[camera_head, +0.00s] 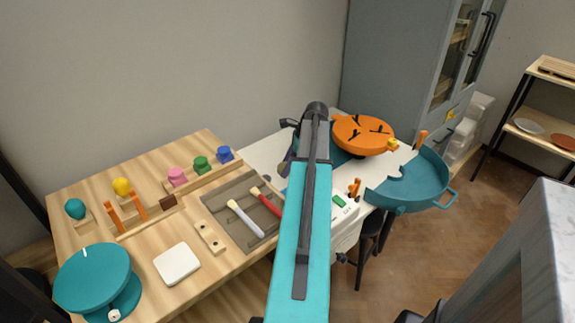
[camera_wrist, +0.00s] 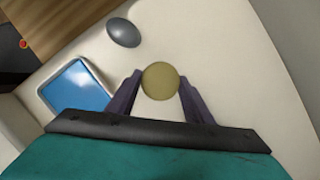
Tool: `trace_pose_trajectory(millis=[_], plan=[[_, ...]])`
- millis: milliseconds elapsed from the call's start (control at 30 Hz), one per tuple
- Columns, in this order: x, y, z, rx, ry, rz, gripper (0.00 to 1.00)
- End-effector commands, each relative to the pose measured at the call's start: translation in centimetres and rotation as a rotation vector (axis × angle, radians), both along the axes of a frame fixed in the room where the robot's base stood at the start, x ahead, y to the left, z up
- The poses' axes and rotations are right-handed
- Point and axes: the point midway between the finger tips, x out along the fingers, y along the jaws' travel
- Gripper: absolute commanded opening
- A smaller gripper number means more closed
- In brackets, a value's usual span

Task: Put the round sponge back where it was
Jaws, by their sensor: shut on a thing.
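The round sponge (camera_wrist: 160,81) is a dull yellow disc in the wrist view. My gripper (camera_wrist: 161,79) is shut on it, with one dark purple finger on each side. A white surface lies behind the sponge; I cannot tell whether the sponge touches it. In the head view my gripper (camera_head: 285,168) is partly hidden by my arm, over the white worktop (camera_head: 262,153), and the sponge cannot be made out there.
In the wrist view a blue-filled, pale-rimmed square tray (camera_wrist: 78,89) lies left of the sponge, and a grey oval thing (camera_wrist: 123,32) lies above left. In the head view an orange round thing (camera_head: 362,134) and a teal basin (camera_head: 425,180) stand to the right.

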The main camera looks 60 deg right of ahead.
Motion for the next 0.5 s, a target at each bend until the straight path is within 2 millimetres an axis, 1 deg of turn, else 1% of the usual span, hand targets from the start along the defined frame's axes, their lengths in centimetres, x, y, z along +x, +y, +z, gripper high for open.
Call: trace_pose_trajectory(millis=[267,300,400,500], plan=[[-0.03,-0.03,-0.19,0.0,0.0,-0.001,0.26],[-0.04,-0.03,-0.2,0.0,0.0,-0.001,0.52],[-0.05,-0.04,-0.19,0.0,0.0,-0.001,0.65],[-0.06,-0.05,-0.18,0.0,0.0,-0.001,0.65]])
